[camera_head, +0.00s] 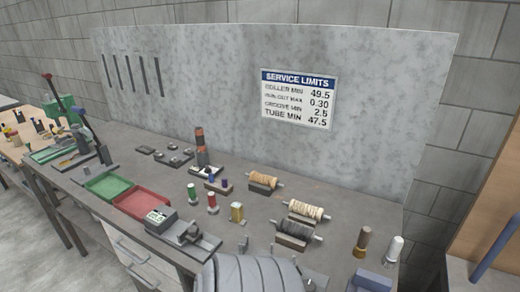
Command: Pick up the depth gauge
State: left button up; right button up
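I cannot tell for sure which item is the depth gauge. A grey measuring device with a small lit digital display (157,217) stands at the front edge of the bench, right by the red tray. A flat grey fixture with a raised block (190,234) adjoins it on the right. Small upright grey pieces (243,243) stand further right near the front edge, too small to identify. Neither of my grippers can be made out in this view.
The grey bench (240,207) carries a green tray (107,187), a red tray (142,203), several small coloured spools and wound rollers (306,210). A lever press (90,135) stands at left. A large grey ribbed shape (250,275) hides part of the front edge.

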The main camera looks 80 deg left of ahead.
aim_at(236, 218)
jog(key=k, duration=1)
jog(key=u, duration=0.1)
